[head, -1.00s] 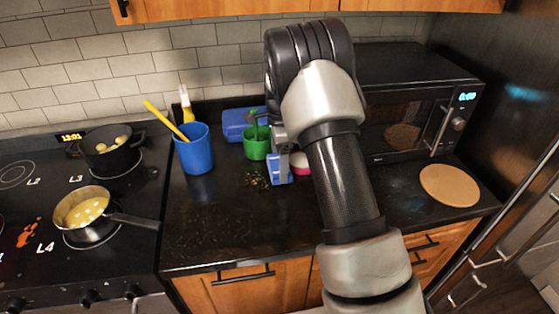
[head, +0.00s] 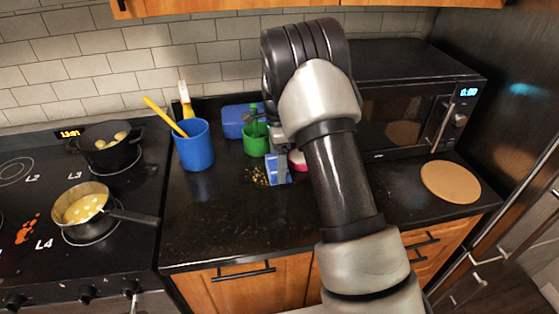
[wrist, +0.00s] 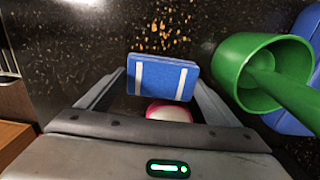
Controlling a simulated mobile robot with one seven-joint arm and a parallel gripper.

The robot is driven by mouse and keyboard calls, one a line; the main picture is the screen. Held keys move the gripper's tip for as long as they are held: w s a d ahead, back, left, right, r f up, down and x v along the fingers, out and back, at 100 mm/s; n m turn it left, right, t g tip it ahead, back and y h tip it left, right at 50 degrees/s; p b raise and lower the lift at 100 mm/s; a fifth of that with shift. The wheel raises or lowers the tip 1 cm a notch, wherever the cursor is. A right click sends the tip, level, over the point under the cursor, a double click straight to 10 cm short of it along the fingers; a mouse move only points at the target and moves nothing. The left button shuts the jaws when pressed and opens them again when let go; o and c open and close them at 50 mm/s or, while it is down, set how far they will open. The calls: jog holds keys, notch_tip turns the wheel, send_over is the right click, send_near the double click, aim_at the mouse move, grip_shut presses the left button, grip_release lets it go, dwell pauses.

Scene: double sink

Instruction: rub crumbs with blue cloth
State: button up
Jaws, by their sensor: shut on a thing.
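The blue cloth (head: 279,169), a small folded pad with white stripes, is held in my gripper low over the black counter. In the wrist view the cloth (wrist: 161,78) sits between the two fingertips of my gripper (wrist: 160,88). The crumbs (head: 256,176) are a patch of small tan bits on the counter, just left of the cloth in the head view. In the wrist view the crumbs (wrist: 165,30) lie beyond the cloth's far edge. I cannot tell whether the cloth touches the counter. My arm hides part of the counter.
A green cup (head: 255,139) with a green utensil stands close behind the cloth. A blue cup (head: 194,148) with a yellow utensil stands left. A pink and white thing (wrist: 168,113) is partly hidden. The front counter is clear; a microwave (head: 410,100) stands right.

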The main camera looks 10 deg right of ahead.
aim_at(268, 166)
jog(key=shift+a+r, duration=0.1)
jog(key=shift+a, duration=1.45)
jog(key=shift+a+f+p, duration=0.2)
jog(key=shift+a+p, duration=0.45)
jog(key=shift+a, duration=3.55)
jog(key=shift+d+r, duration=0.1)
jog(key=shift+d, duration=2.1)
